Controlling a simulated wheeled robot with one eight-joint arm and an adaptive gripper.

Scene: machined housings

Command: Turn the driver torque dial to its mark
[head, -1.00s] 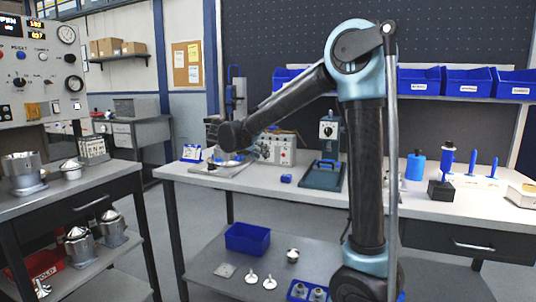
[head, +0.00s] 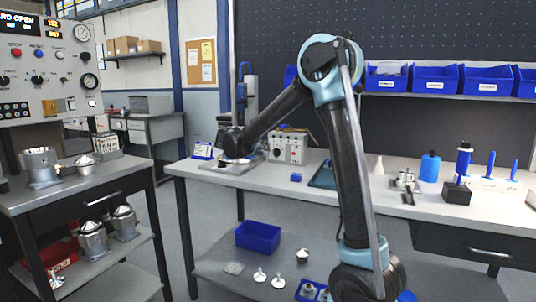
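A light control box (head: 287,148) with several dark knobs stands on the main bench, just right of my arm's end. I cannot tell which knob is the driver torque dial, and its mark is too small to read. My gripper (head: 237,153) is at the lower end of my forearm, above a flat metal plate (head: 228,168) on the bench. Its fingers are not clear, so I cannot tell whether it is open or shut. No contact with a knob shows.
The main bench (head: 340,205) has clear space at its front. A blue bottle (head: 430,167) and a black block (head: 457,193) with a blue-handled tool stand right. A control panel (head: 50,80) and metal pots (head: 40,167) are at left.

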